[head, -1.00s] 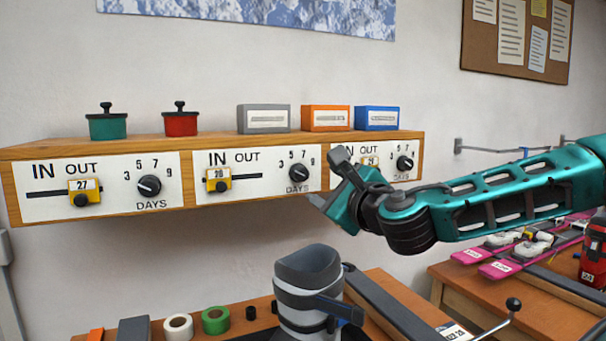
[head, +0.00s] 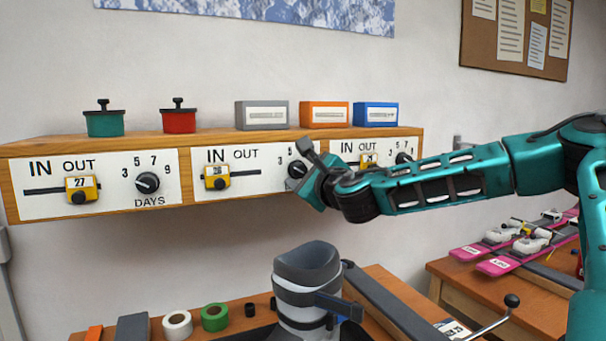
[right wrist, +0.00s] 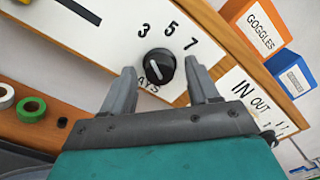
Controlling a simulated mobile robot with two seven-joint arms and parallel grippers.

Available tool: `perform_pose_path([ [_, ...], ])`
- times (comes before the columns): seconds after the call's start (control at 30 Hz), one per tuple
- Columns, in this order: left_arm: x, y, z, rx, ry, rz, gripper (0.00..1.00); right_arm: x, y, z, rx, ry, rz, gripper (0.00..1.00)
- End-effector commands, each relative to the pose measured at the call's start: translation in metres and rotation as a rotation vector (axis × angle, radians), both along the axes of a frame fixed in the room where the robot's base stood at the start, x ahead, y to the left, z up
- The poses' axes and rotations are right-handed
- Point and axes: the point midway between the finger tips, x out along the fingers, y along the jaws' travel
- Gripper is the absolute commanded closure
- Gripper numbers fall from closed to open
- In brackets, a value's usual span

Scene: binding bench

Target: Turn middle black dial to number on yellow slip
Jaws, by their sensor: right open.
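The middle black dial (head: 296,170) is on the middle white panel, partly hidden by my right gripper (head: 306,171). In the right wrist view the dial (right wrist: 158,66) sits between the two open grey fingers of my right gripper (right wrist: 161,70), with gaps on both sides. Numbers 3, 5 and 7 show above it; the 9 is hidden. A pale mark on the dial slants to the upper left in that view; its exact number is unclear. My left gripper is out of view.
The wooden shelf (head: 150,142) carries pots and boxes on top. The left dial (head: 147,183) and right dial (head: 403,159) flank the middle one. Yellow sliders, such as the middle one (head: 216,177), sit in slots. A grey boot (head: 307,270) stands below on the bench.

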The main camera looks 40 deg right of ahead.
Motion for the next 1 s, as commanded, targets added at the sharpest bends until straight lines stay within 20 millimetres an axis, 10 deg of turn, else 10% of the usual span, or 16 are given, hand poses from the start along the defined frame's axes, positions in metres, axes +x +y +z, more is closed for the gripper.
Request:
perform_pose_path([
  [0.47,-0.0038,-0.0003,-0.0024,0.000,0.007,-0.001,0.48,0.0066,-0.0016,0.0001,0.000,-0.001,0.001,0.41],
  [1.0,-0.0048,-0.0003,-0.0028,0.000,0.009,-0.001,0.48,0.0064,-0.0015,-0.0001,0.000,0.000,0.001,0.93],
])
